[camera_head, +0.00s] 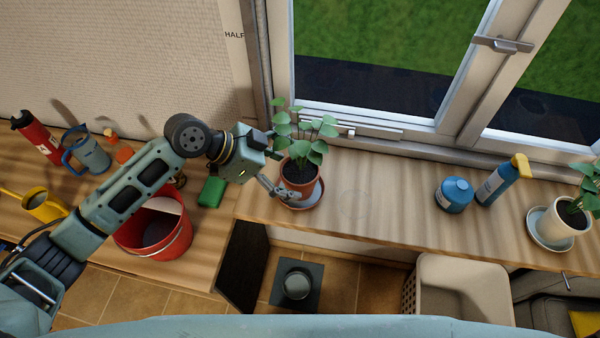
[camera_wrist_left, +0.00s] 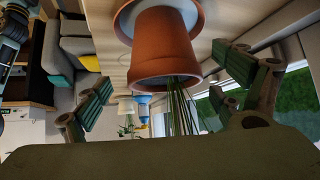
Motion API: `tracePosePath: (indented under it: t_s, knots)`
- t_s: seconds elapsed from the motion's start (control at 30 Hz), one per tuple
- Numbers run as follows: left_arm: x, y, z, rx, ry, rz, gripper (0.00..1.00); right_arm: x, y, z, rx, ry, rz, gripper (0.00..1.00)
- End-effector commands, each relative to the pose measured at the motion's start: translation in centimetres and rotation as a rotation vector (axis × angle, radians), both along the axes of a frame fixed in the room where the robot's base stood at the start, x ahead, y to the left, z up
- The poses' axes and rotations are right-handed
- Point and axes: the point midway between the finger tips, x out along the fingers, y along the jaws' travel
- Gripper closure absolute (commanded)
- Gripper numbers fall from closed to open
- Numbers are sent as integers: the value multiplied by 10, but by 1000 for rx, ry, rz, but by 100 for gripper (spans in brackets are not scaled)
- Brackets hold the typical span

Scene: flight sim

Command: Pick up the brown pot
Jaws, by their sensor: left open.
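The brown pot (camera_head: 299,179) holds a leafy green plant and stands upright on a saucer (camera_head: 312,196) on the wooden sill below the window. In the left wrist view the pot (camera_wrist_left: 164,48) appears upside down, between the two spread fingers in the picture. My left gripper (camera_head: 281,168) is open, close to the left side of the pot in the head view. One finger shows at the pot's front side; the other is partly hidden by leaves. Contact between the fingers and the pot cannot be made out. My right gripper is not in view.
A red bucket (camera_head: 126,235) and a green block (camera_head: 211,192) are left of the pot. The sill between pot and bottles is clear. The window frame (camera_head: 390,122) is close behind.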

Motion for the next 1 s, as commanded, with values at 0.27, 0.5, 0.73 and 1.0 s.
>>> tracePosePath:
  t_s: [0.27,0.5,0.73,1.0]
  knots:
    - [6,-25,-24,-1,3,0,12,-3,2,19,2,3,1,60]
    - [6,-26,-27,1,1,1,12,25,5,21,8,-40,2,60]
    - [6,-26,-27,1,1,1,30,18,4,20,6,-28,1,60]
    - [6,-26,-26,1,0,0,54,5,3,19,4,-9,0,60]
